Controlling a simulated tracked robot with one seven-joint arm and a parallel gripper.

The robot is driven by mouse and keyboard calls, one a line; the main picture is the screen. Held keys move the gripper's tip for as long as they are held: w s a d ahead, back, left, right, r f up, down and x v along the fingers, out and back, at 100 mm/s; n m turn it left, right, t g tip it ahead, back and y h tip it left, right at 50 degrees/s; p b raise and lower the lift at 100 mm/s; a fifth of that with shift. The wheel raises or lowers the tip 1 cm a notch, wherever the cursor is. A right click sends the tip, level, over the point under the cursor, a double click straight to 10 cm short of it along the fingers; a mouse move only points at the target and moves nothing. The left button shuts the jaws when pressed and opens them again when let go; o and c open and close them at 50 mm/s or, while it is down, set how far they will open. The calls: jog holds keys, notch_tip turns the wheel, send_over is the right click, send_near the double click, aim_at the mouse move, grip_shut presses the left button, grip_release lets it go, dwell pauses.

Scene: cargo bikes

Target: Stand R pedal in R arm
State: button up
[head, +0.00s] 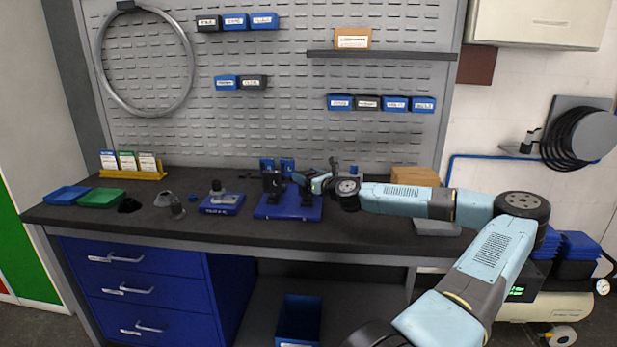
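A blue fixture base (288,211) sits on the dark workbench near its middle, with dark upright parts (272,182) standing on it. Two small blue plates (267,164) with white marks stand behind these parts; the marks are too small to read surely. My gripper (299,179) reaches in from the right, just above the fixture and close to the upright parts. Its fingers are small and dark here, and whether they hold anything cannot be made out. I cannot tell the R pedal and the R arm apart from the other dark parts around the fixture.
Left of the fixture are a blue stand (222,204), grey conical parts (176,207), a green tray (101,198) and a blue tray (67,195). A cardboard box (415,176) stands behind my arm. The bench's front strip (240,234) is clear.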

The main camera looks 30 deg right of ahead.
jog(key=o, duration=0.4)
jog(key=shift+s, duration=0.1)
jog(key=v, duration=1.3)
jog(key=shift+s, duration=0.3)
